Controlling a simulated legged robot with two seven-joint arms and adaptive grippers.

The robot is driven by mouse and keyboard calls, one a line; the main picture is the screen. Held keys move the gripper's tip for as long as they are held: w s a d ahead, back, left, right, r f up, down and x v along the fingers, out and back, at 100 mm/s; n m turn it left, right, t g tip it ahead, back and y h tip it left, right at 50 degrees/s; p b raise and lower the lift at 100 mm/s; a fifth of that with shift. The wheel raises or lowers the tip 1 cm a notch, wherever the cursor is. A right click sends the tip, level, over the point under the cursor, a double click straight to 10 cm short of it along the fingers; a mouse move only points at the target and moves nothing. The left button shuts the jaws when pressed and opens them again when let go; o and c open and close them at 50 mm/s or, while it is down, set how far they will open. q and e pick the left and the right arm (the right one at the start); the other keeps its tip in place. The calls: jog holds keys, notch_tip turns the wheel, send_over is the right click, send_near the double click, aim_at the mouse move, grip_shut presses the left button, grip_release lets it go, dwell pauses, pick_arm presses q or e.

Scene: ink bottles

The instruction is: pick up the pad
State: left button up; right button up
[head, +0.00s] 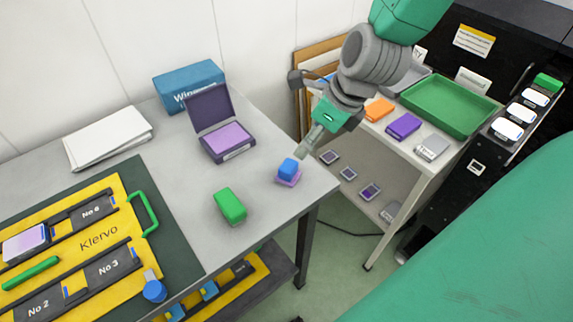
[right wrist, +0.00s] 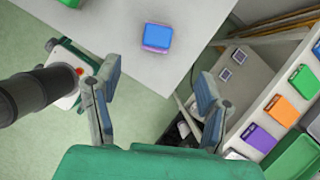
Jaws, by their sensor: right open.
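An open dark purple case (head: 210,110) stands on the grey table, with a lilac pad surface (head: 226,138) in its base. Nearer the table's right edge, a small blue block (head: 288,166) sits on a thin lilac pad-like piece (head: 289,181). I cannot tell which of these is the pad. In the right wrist view the blue block (right wrist: 158,37) lies beyond the fingertips, with a lilac rim (right wrist: 155,50) showing. My right gripper (head: 308,146) is open and empty, just behind and right of the block, apart from it; its spread fingers show in the wrist view (right wrist: 158,78). My left gripper is out of view.
A green block (head: 230,206) lies left of the blue block. A blue box (head: 189,86), white papers (head: 108,137) and a yellow Klervo board (head: 100,236) are on the table. A side stand (head: 440,160) with a green tray (head: 451,106) is to the right, across a gap.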

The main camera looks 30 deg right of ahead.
aim_at(291, 166)
jog(key=x, duration=0.5)
jog(key=b+x, duration=0.1)
jog(key=x, duration=0.1)
jog(key=shift+w+d+f, duration=0.1)
jog(key=shift+d+f, duration=0.1)
jog(key=shift+f, duration=0.2)
jog(key=x, duration=0.4)
jog(key=shift+a+f, duration=0.2)
jog(key=shift+a, duration=0.25)
jog(key=shift+w+a+f, duration=0.15)
jog(key=shift+w+f, duration=0.15)
jog(key=shift+f, duration=0.15)
jog(key=shift+s, duration=0.1)
jog(key=c, duration=1.2)
jog(key=shift+c, duration=0.4)
